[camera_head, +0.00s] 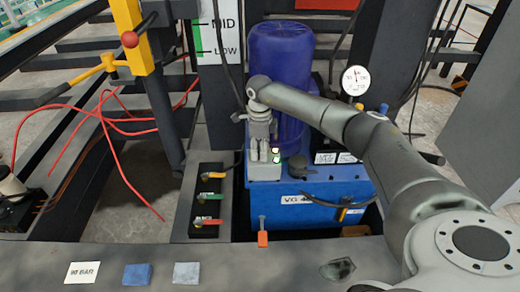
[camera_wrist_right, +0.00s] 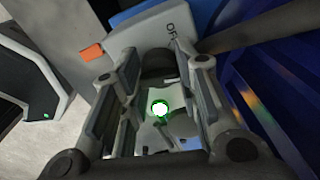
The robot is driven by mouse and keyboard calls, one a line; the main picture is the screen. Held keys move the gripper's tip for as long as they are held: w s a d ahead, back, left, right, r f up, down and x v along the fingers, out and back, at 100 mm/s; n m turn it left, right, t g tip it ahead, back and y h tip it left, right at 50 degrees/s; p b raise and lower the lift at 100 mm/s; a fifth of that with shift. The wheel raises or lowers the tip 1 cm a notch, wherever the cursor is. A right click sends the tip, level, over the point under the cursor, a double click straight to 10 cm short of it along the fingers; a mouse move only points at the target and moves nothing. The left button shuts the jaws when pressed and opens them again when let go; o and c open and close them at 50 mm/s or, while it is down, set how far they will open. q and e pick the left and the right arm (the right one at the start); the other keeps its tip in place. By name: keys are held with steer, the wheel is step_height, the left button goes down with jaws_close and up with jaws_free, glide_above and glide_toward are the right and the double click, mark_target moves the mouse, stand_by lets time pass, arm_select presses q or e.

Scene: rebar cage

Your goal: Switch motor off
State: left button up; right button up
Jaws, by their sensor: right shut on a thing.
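The motor is a blue cylinder (camera_head: 283,65) standing on a blue power unit (camera_head: 335,188) in the head view. A light grey switch box (camera_head: 264,173) sits in front of it, with green lights (camera_head: 277,155) lit at its right edge. My right gripper (camera_head: 263,152) reaches down to this box and hides most of its top. In the right wrist view the box face (camera_wrist_right: 150,35) bears letters that begin "OF". A green light (camera_wrist_right: 160,108) glows between the fingers of my right gripper (camera_wrist_right: 160,85). The fingers are shut on a dark switch knob (camera_wrist_right: 158,65), partly hidden. My left gripper is out of view.
Valves with orange and green handles (camera_head: 209,198) stand left of the box. A pressure gauge (camera_head: 355,80) is at the right. An orange tag (camera_head: 263,239), a "90 BAR" card (camera_head: 82,272) and a blue block (camera_head: 137,274) are near the front beam. Red hoses (camera_head: 118,130) lie at the left.

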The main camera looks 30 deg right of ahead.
steer(key=n, duration=0.3)
steer(key=shift+n, duration=0.3)
steer(key=n, duration=0.2)
steer(key=shift+n, duration=0.4)
steer(key=n, duration=0.3)
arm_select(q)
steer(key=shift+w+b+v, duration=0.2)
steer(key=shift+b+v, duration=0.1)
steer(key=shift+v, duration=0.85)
arm_select(e)
steer(key=shift+n, duration=0.8)
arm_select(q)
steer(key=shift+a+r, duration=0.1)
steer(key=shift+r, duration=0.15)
arm_select(e)
steer(key=o, duration=1)
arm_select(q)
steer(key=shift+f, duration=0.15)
arm_select(e)
steer(key=shift+o, duration=0.2)
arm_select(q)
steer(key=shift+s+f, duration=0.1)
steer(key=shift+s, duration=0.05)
